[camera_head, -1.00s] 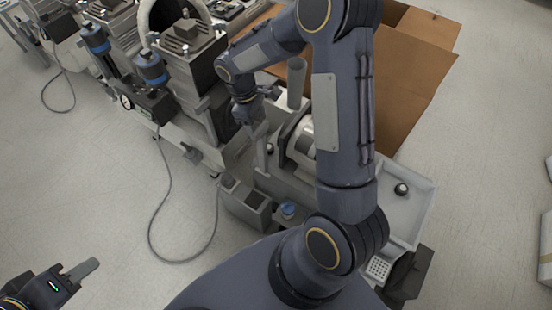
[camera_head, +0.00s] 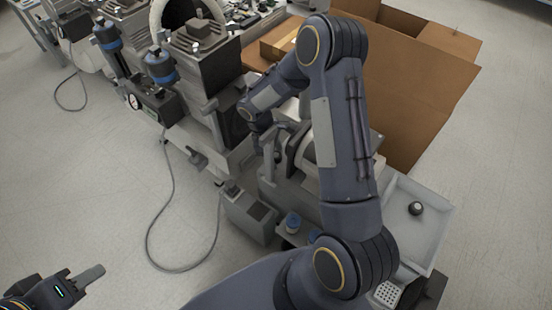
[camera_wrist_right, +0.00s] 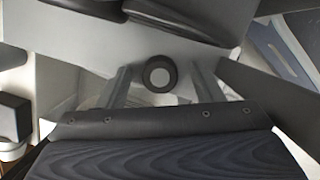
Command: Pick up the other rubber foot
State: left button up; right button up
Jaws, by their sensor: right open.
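A round dark rubber foot (camera_wrist_right: 160,73) with a paler centre shows in the right wrist view. It appears between the two spread fingers of my right gripper (camera_wrist_right: 160,68), with a gap on each side. In the head view my right gripper (camera_head: 268,138) is low beside the compressor parts, and the foot there is hidden or too small to tell. Another dark round foot (camera_head: 416,208) lies in the pale tray (camera_head: 437,222) at the right. My left gripper (camera_head: 80,280) is at the lower left over the floor, away from everything; its jaw opening is unclear.
Compressors with blue-topped filters (camera_head: 160,66) stand at the upper left. A grey box (camera_head: 248,216) with a cable and a blue-capped jar (camera_head: 292,222) are at the near side. An open cardboard box (camera_head: 415,90) stands behind my right arm.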

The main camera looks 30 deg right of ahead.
jog(key=shift+c, duration=0.4)
jog(key=c, duration=1)
jog(key=shift+r, duration=0.15)
